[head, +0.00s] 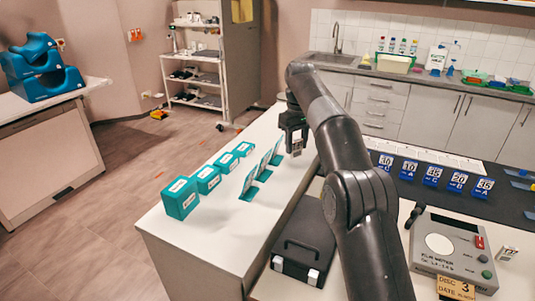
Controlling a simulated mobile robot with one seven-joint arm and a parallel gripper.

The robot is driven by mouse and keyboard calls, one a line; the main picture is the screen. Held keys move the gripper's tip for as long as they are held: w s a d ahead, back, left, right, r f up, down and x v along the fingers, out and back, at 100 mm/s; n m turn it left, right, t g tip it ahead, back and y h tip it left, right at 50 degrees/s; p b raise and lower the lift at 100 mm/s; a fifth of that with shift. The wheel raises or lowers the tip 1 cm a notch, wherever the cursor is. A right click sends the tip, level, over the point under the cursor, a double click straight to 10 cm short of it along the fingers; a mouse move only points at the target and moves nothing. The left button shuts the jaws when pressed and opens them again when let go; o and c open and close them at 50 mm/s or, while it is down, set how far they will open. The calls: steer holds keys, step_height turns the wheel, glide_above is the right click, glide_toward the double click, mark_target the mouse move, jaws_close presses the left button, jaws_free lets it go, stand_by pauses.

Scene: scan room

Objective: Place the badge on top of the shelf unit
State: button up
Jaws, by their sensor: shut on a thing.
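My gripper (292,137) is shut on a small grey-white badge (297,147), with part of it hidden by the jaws. They are over the far right part of the white counter; I cannot tell the exact height. The shelf unit (193,58) is a light open rack against the back wall, left of my gripper and well beyond the counter. Its shelves hold dark and white items. A few small things stand around its top, too small to make out.
Several teal boxes (181,198) and upright teal stands with cards (249,182) line the white counter (190,240). A black case (302,240) and a grey meter box (452,250) are nearby. Blue numbered tags (432,175) stand right of my arm. Floor (120,150) is open at left.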

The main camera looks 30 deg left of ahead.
steer(key=s+a+n, duration=0.7)
steer(key=s+a, duration=0.6)
steer(key=a, duration=0.4)
steer(key=shift+w+f, duration=0.2)
steer(key=shift+f, duration=7.65)
steer(key=shift+f, duration=0.1)
steer(key=o, duration=1)
steer(key=shift+c, duration=0.2)
step_height(320, 180, up, 12)
